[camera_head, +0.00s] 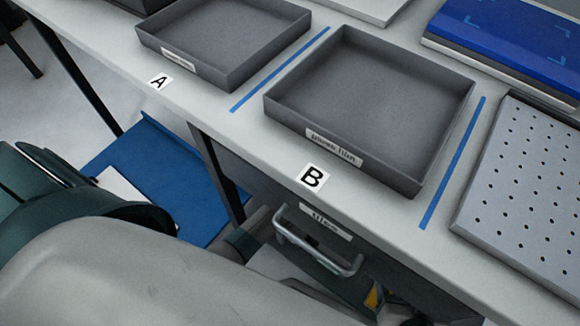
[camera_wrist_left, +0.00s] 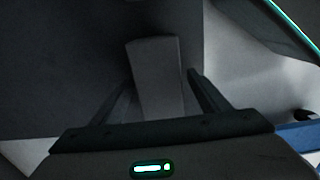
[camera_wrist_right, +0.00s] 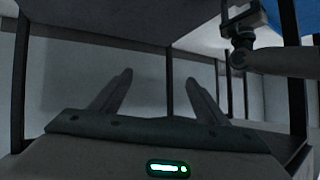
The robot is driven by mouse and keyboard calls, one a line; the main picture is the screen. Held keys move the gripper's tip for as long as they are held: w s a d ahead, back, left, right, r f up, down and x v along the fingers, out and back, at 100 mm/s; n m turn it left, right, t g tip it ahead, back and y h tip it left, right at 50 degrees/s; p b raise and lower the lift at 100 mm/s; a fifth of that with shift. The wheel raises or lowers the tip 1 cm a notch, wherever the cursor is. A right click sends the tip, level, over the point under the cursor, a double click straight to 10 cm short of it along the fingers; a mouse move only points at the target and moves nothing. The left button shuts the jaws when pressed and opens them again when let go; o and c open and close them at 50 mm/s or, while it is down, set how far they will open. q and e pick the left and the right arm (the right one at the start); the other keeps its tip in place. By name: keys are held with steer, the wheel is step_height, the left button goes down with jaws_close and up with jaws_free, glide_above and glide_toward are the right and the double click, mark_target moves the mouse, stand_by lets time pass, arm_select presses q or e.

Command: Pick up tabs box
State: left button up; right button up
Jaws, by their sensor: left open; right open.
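I cannot make out a tabs box for sure in any view. In the left wrist view my left gripper (camera_wrist_left: 160,76) is open. A dark grey block-like shape (camera_wrist_left: 156,90) shows between its fingers; I cannot tell what it is or whether the fingers touch it. Neither gripper can be clearly made out in the head view.
Grey tray A (camera_head: 225,72) and grey tray B (camera_head: 427,165), labelled, stand on the white table (camera_head: 245,128) between blue tape lines. A perforated plate (camera_head: 525,190) and blue slab (camera_head: 515,45) lie right. A drawer handle (camera_head: 318,250) is below B. Table legs (camera_wrist_right: 170,95) stand near my right gripper.

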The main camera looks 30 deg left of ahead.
arm_select(q)
steer(key=c, duration=1.2)
steer(key=shift+c, duration=0.2)
steer(key=shift+r, duration=0.1)
